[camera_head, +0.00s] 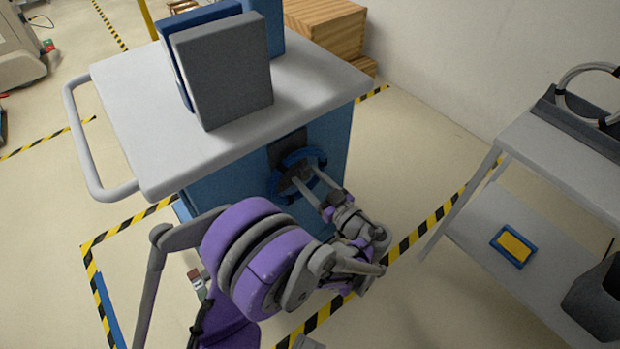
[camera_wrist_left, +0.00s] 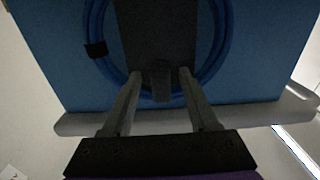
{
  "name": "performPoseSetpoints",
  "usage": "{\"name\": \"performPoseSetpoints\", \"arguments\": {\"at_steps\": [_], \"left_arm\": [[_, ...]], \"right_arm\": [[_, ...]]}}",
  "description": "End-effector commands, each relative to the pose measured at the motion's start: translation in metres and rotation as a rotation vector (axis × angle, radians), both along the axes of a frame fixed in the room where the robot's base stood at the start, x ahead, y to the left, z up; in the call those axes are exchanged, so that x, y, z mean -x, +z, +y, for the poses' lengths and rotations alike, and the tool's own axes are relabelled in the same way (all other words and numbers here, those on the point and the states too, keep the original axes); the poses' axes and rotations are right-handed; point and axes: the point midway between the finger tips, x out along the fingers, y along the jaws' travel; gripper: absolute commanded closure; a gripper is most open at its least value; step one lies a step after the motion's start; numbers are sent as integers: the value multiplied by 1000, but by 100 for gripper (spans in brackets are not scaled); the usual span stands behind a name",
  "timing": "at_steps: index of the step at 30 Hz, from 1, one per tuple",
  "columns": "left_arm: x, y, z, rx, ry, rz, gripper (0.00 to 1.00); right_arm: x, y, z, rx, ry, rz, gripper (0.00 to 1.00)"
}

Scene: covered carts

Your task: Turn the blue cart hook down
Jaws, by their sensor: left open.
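The blue cart (camera_head: 335,140) stands ahead with a pale grey top (camera_head: 300,85). On its side is a dark plate (camera_wrist_left: 155,25) with a short dark hook (camera_wrist_left: 160,82) sticking out. A blue coiled cable or hose (camera_head: 285,160) hangs around the plate; the coil also shows in the left wrist view (camera_wrist_left: 218,50). My left gripper (camera_head: 304,175) is open, with its two fingers reaching to the plate. In the left wrist view the fingers stand on either side of the hook, with small gaps visible. My right gripper is in neither view.
Dark grey and blue upright boxes (camera_head: 222,80) stand on the cart top. A tube handle (camera_head: 85,150) juts out at its left. A grey shelf cart (camera_head: 560,160) stands at the right, with a yellow-and-blue item (camera_head: 513,245). Wooden crates (camera_head: 330,25) are behind. Open floor lies between the carts.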

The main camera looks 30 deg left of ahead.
Motion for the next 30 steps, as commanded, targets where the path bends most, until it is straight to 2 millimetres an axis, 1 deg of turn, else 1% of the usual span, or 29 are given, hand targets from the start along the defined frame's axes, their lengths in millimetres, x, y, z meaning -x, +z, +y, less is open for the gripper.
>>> {"name": "performPoseSetpoints", "arguments": {"at_steps": [4,7,15,18,21,25,30], "left_arm": [[1,0,-3,0,0,0,40],[5,0,-13,1,-3,0,40],[25,0,-63,1,-4,0,40],[32,0,-80,1,-4,0,40],[37,0,-91,1,-3,0,40],[41,0,-99,0,0,0,40],[41,0,-100,0,0,0,40]], "right_arm": [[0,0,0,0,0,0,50],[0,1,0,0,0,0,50],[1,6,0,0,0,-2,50],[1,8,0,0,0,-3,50],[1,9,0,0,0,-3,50],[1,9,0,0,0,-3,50],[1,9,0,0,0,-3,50]]}}
